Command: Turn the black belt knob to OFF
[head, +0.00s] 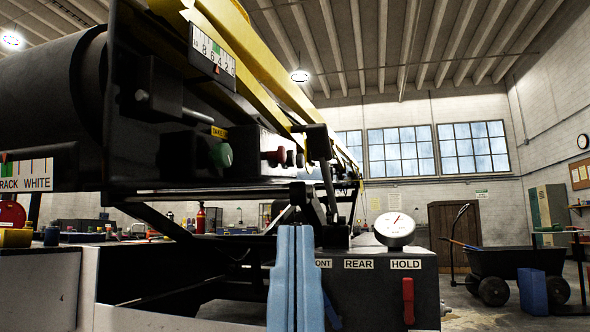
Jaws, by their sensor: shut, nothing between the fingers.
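I cannot make out a black belt knob or an OFF mark for certain. On the dark box beside the roller, a green knob (220,155) and a red knob (280,155) stick out. A black block-like part (318,142) sits right of them, and I cannot tell whether it is a knob. My gripper (295,230) points up at bottom centre, its light blue fingers together with nothing between them. It covers part of the control box (375,262), labelled REAR and HOLD, with another label partly hidden. My gripper appears apart from the knobs, below them in the picture.
A red lever (408,300) hangs under HOLD, and a round gauge (394,229) stands on the control box. The large black roller (50,95) and yellow beams (270,60) fill the upper left. A black cart (495,270) stands at right on open floor.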

